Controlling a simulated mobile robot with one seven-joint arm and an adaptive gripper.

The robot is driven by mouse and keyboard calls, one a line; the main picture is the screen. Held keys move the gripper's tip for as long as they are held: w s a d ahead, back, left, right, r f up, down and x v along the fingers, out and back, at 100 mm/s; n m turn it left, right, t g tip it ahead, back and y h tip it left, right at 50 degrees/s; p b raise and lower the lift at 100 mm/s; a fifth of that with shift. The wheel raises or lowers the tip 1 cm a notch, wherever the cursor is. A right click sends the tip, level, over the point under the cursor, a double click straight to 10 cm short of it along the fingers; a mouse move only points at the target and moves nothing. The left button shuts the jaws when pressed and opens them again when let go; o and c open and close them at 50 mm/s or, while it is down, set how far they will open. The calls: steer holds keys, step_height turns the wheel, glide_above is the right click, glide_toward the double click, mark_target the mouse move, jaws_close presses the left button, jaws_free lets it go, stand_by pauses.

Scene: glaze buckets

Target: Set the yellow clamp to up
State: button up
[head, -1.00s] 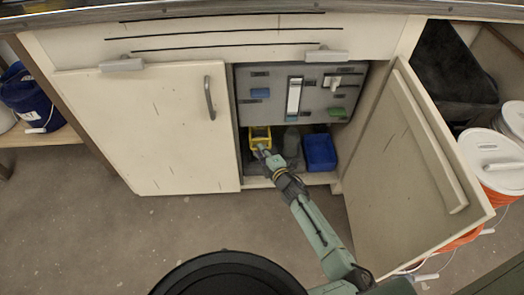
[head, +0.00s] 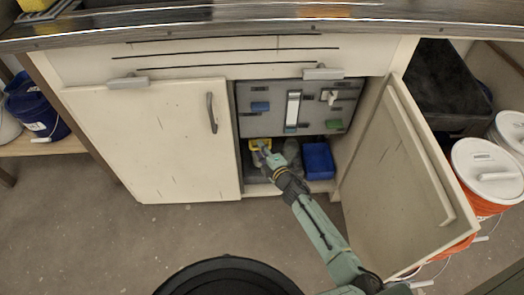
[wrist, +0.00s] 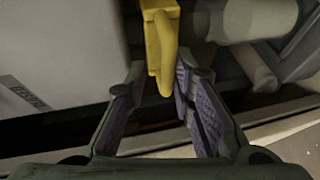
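The yellow clamp (head: 258,144) shows at the lower left of the open cabinet bay, just below the grey panel (head: 312,106). In the wrist view the yellow clamp (wrist: 164,45) is a bar with a narrower lever whose tip points down in the picture, toward my gripper. My gripper (head: 264,152) is at the clamp. In the wrist view my gripper (wrist: 158,82) is open, with purple-lined fingers apart. The lever tip lies between the fingertips, closer to the right finger. I cannot tell whether that finger touches it. My gripper partly hides the clamp in the head view.
The panel carries a blue piece (head: 260,107), a white lever (head: 293,105), a pale knob (head: 329,97) and a green piece (head: 334,124). A blue bin (head: 319,158) stands right of my arm. The open cabinet door (head: 395,185) bounds the right; a closed door (head: 150,145) is at left.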

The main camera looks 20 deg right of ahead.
steer(key=shift+o, duration=0.7)
steer(key=shift+f, duration=0.1)
steer(key=shift+s, duration=0.1)
steer(key=a+v, duration=0.1)
steer(key=v, duration=0.6)
steer(key=shift+s+d, duration=0.2)
steer(key=shift+d, duration=0.25)
